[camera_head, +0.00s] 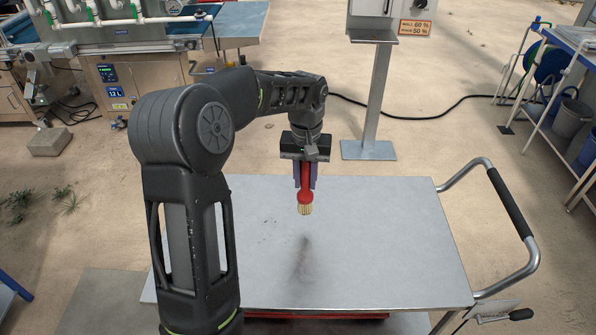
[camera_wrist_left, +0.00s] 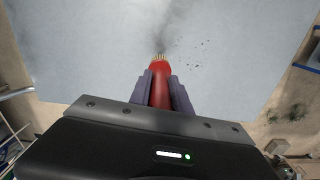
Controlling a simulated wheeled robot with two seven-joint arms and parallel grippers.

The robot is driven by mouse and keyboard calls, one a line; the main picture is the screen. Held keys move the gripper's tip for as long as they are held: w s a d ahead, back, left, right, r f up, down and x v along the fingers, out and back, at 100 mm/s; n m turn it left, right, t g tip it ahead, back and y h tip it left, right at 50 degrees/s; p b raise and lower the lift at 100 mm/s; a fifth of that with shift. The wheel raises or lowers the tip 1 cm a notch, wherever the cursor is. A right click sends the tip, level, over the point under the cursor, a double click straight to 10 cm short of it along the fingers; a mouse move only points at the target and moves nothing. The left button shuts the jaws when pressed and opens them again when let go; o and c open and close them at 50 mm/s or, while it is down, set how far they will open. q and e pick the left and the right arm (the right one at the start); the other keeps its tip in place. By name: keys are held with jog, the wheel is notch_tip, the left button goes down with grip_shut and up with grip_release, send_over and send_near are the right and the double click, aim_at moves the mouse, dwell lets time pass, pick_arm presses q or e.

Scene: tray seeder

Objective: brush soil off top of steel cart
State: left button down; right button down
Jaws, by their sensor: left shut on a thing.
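The steel cart (camera_head: 400,235) has a flat grey top, seen whole in the head view except where my left arm covers its left part. My left gripper (camera_head: 305,180) is shut on a red-handled brush (camera_head: 305,197) with pale bristles pointing down. The brush hangs over the middle of the cart top; I cannot tell whether the bristles touch it. A dark soil smear (camera_head: 302,258) lies just in front of the brush, and small dark crumbs (camera_head: 268,223) lie to its left. In the left wrist view the brush (camera_wrist_left: 160,85) sits between the fingers, with the smear (camera_wrist_left: 178,25) beyond its bristles. My right gripper is not in view.
The cart's bent handle (camera_head: 510,205) juts out on the right. A metal post (camera_head: 375,100) with a sign stands behind the cart. A seeding machine (camera_head: 130,75) stands at the back left. A rack with buckets (camera_head: 572,118) stands at the right. The cart top's right half is clear.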

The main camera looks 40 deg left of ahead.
pick_arm(q)
jog(key=shift+s+a+r+n, duration=0.15)
jog(key=shift+s+a, duration=0.05)
jog(key=shift+a, duration=0.25)
jog(key=shift+s+a+r+n, duration=0.1)
jog(key=shift+s+a+n, duration=0.05)
jog(key=shift+a, duration=0.3)
jog(key=shift+f, duration=0.1)
